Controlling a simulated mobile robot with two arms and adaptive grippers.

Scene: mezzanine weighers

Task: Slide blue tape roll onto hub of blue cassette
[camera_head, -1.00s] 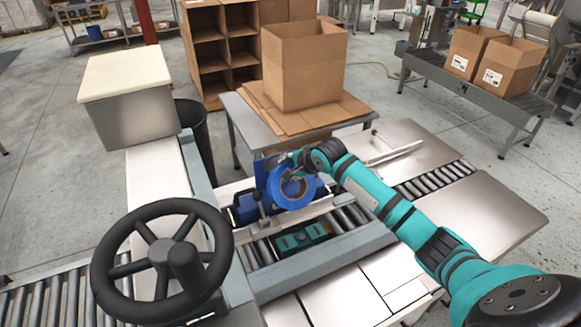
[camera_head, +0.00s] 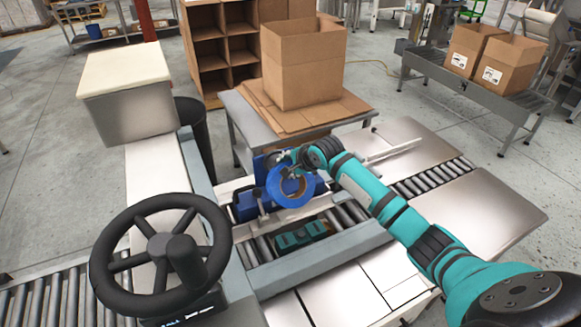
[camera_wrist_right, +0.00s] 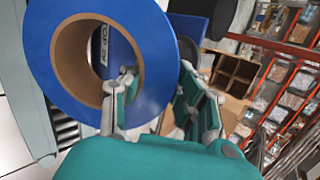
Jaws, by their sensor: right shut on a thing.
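The blue tape roll (camera_head: 291,202) has a brown cardboard core and stands roughly upright above the conveyor. My right gripper (camera_wrist_right: 158,97) is shut on its ring, with one finger inside the hole and the other on the outer edge. In the head view the right gripper (camera_head: 296,164) is at the roll's upper right. The blue cassette (camera_head: 262,168) is behind the roll and partly hidden by it. In the wrist view a blue panel with lettering (camera_wrist_right: 118,46) shows through and beside the roll. The hub is not clearly visible, and I cannot tell whether roll and cassette touch. My left gripper is out of view.
A teal object (camera_head: 302,236) lies low on the rollers in front of the roll. A black handwheel (camera_head: 163,245) stands at the front left. An open cardboard box (camera_head: 302,68) on flat cartons is behind. Steel plates (camera_head: 478,207) lie at the right.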

